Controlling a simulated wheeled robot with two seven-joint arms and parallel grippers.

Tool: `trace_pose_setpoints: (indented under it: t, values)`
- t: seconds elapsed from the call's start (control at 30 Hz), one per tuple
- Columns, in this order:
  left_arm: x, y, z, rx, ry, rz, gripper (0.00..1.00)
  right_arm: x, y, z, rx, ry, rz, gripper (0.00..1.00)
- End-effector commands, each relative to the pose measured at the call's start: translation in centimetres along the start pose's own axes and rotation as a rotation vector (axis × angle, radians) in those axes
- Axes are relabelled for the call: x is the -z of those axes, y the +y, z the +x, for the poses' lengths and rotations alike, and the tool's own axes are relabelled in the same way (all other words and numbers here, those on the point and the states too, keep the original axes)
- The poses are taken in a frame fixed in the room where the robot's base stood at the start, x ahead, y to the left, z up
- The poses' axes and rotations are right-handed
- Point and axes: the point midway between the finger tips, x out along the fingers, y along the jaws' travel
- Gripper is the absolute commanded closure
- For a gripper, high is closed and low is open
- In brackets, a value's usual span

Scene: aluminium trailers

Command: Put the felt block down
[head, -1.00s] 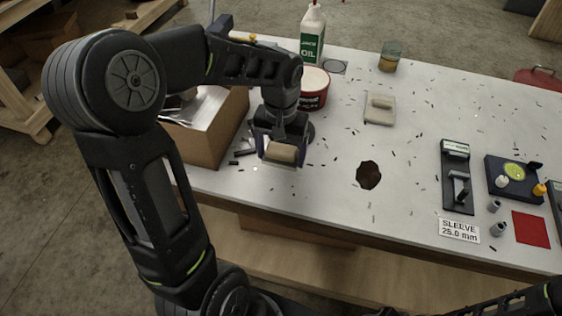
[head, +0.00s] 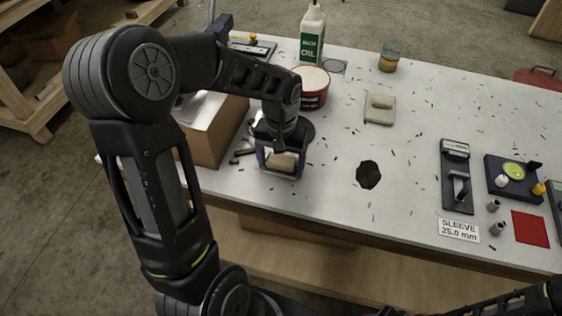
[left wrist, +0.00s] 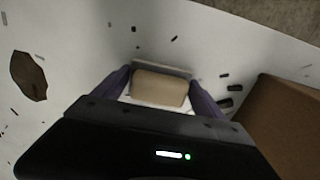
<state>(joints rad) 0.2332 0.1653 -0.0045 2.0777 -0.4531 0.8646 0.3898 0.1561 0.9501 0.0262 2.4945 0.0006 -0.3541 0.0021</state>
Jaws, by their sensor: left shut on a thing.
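The felt block (head: 283,161) is a small beige block between the fingers of my left gripper (head: 281,168). In the left wrist view the felt block (left wrist: 160,88) sits between both finger pads, and the gripper is shut on it. The gripper points down close over the white bench top (head: 330,215), left of the dark stain. I cannot tell whether the block touches the bench. My right gripper is not in view; only part of an arm shows at the lower right.
A cardboard box (head: 212,135) stands just left of the gripper. Behind are a red tub (head: 314,92), an oil bottle (head: 312,35) and a beige pad (head: 380,108). Gauges (head: 457,180) and a red cloth (head: 530,229) lie at right. Dark shavings are scattered about.

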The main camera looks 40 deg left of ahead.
Motion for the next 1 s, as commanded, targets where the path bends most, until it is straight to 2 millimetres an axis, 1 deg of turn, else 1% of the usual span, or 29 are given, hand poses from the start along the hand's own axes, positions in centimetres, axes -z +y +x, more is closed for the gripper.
trace_pose_setpoints:
  t: [0.03, 0.2, 0.27, 0.5, 0.6, 0.67, 0.77, 0.87, 1.0]
  values:
    - [0.0, 0.0, 0.2, 0.0, 0.0, 0.0, 0.18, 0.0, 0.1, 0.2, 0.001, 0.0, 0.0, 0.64]
    - [0.0, 0.0, 0.1, 0.0, 0.0, 0.0, 0.04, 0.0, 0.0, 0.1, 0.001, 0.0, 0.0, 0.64]
    - [0.0, 0.0, 0.1, 0.0, 0.0, 0.0, 0.0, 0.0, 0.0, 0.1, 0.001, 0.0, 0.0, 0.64]
    - [0.0, 0.0, 0.0, 0.0, 0.0, 0.0, 0.0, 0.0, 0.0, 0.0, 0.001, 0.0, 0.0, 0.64]
    - [0.0, 0.0, -0.4, 0.0, 0.0, 0.0, 0.0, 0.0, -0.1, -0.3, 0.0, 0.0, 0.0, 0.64]
    - [0.1, 0.0, -0.7, 0.0, 0.002, 0.0, 0.0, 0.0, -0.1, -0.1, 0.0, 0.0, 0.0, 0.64]
    - [0.1, 0.0, -1.9, 0.0, 0.005, 0.0, 0.0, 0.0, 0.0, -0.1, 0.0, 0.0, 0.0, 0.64]
    - [0.1, 0.0, -3.7, -0.001, 0.006, 0.001, 0.0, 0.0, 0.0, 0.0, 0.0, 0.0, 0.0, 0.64]
    - [0.1, 0.0, -6.7, -0.001, 0.006, 0.0, 0.0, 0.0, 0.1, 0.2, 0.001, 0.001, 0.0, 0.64]
